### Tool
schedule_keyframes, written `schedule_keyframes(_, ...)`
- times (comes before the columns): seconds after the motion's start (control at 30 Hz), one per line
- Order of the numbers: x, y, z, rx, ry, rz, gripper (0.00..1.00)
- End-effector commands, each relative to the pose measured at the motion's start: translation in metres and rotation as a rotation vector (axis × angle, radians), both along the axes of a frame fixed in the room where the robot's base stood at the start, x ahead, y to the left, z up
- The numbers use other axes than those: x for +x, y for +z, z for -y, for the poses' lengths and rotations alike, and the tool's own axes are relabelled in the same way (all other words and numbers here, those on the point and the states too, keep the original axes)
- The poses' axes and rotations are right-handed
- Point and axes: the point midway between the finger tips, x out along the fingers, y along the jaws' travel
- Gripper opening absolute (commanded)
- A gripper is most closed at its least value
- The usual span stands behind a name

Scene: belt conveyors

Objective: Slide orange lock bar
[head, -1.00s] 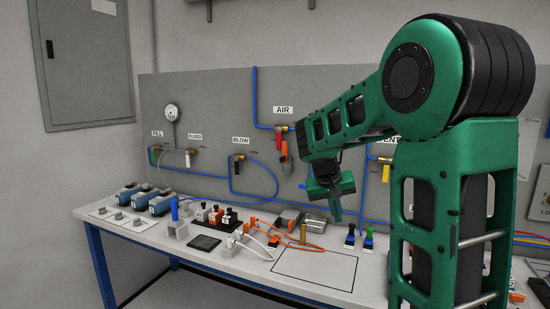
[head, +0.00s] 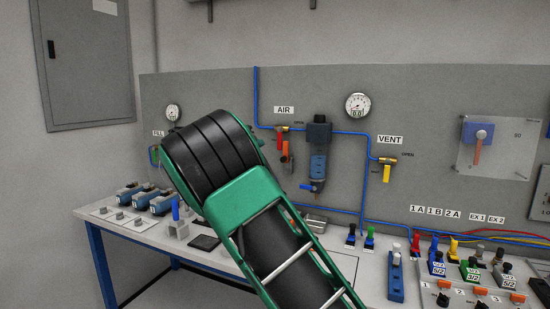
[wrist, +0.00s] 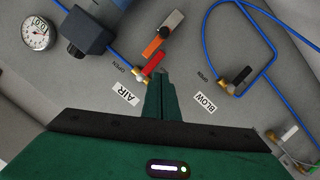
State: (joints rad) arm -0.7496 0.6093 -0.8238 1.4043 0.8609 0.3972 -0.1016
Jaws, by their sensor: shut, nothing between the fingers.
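The orange lock bar (head: 286,151) hangs at the AIR valve on the grey panel in the head view, just below the red valve handle (head: 279,138). In the wrist view the lock bar (wrist: 153,46) is an orange piece by a grey plate, above the red handle (wrist: 154,64). My gripper (wrist: 161,78) is shut and empty. Its green fingertips point at the panel just below the red handle in the wrist view, between the AIR and BLOW labels. Whether they touch anything cannot be told. In the head view my arm hides the gripper.
A blue filter unit (head: 318,160) stands right of the AIR valve, with a pressure gauge (head: 358,106) beyond it. Blue pipes run along the panel. The BLOW valve (wrist: 225,88) is to the right in the wrist view. The bench (head: 133,231) below carries blocks and valves.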

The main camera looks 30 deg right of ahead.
Motion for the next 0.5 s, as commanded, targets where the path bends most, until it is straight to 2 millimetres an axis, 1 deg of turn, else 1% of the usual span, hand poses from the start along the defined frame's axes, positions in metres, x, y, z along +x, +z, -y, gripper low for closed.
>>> schedule_keyframes(0.27,0.002,-0.002,0.005,0.002,-0.002,-0.002,0.00)
schedule_keyframes(0.37,0.007,-0.004,0.015,0.002,-0.004,-0.001,0.00)
schedule_keyframes(0.5,0.018,-0.009,0.035,0.001,-0.006,-0.002,0.00)
